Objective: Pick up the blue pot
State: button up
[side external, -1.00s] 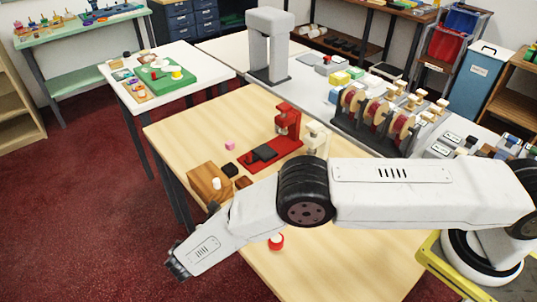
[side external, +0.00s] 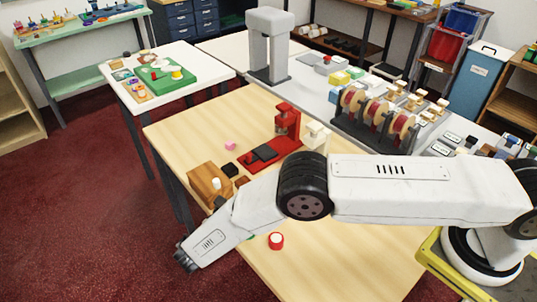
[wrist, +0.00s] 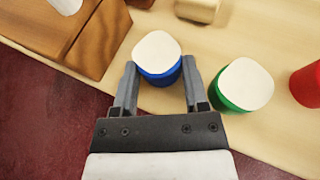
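The blue pot (wrist: 160,75) has a pale cream lid and stands on the wooden table in the wrist view. My gripper (wrist: 159,65) is open, with one grey finger on each side of the pot. The fingertips are very close to its sides; I cannot tell whether they touch it. In the side external view my arm hides the blue pot and the fingers.
A green pot (wrist: 241,85) stands close to the right of my right finger, with a red pot (wrist: 306,84) beyond it. A wooden block (wrist: 75,38) with a white peg (wrist: 66,4) is at the left. The table's edge (wrist: 225,118) is near.

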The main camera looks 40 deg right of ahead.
grip_shut()
jog(key=shift+r, duration=0.15)
jog(key=shift+r, duration=1.55)
jog(key=s+r, duration=0.1)
jog(key=r, duration=0.1)
jog(key=s+d+r, duration=0.1)
jog(key=s, duration=0.1)
jog(key=s+r, duration=0.1)
jog(key=r, duration=0.1)
jog(key=shift+s+d+r, duration=0.3)
jog(key=shift+d+r, duration=0.05)
jog(key=s+d+r, duration=0.3)
jog(key=s+r, duration=0.1)
jog(key=s, duration=0.4)
jog(key=shift+s+d, duration=0.15)
jog(key=shift+s, duration=0.1)
